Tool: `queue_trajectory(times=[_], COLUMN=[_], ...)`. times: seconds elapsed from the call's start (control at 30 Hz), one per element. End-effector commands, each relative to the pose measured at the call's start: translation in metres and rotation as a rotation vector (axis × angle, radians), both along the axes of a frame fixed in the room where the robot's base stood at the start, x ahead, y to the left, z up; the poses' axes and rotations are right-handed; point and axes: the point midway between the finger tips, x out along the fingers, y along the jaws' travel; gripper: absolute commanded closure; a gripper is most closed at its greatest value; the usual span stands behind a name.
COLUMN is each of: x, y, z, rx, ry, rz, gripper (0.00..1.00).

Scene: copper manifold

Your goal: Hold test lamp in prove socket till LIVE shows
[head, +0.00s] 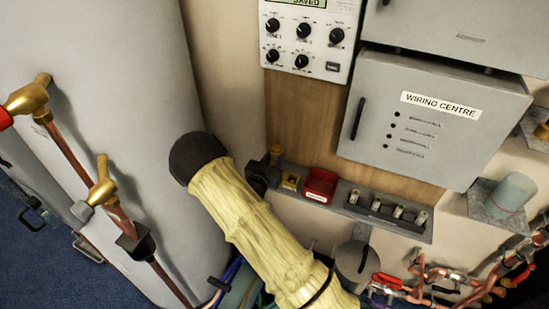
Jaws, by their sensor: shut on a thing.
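My arm's pale yellow sleeve with a black end cap crosses the middle of the head view. Dark parts of my gripper (262,177) show just right of the sleeve, at the left end of a grey shelf; the sleeve hides the rest. A small brass-yellow piece (276,154) sits at these dark parts, seemingly the test lamp in my shut jaws; its tip cannot be made out. A small yellow block (290,181) and a red box (320,186) with a white label are close to the right. I cannot tell which holds the prove socket. No LIVE sign is readable.
The grey shelf (353,211) carries several small cylinders at its right. Above are the WIRING CENTRE box (420,135) and a control panel reading SAVED (309,40). A large pale cylinder (110,90) with copper pipes stands left. Pipework crowds the lower right.

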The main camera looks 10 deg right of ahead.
Motion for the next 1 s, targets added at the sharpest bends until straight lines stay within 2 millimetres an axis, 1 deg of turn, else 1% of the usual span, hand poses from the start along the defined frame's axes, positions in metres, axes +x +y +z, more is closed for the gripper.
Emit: queue_trajectory(times=[0.03,0.3,0.43,1.0], x=[0.000,0.000,0.000,-0.002], y=[0.000,0.000,0.000,0.001], z=[-0.005,-0.020,-0.017,-0.019], rx=[-0.001,-0.001,-0.001,0.000], ry=[-0.001,0.000,-0.001,-0.001], rz=[0.001,0.001,0.000,0.000], gripper=[0.95,0.95,0.95,0.95])
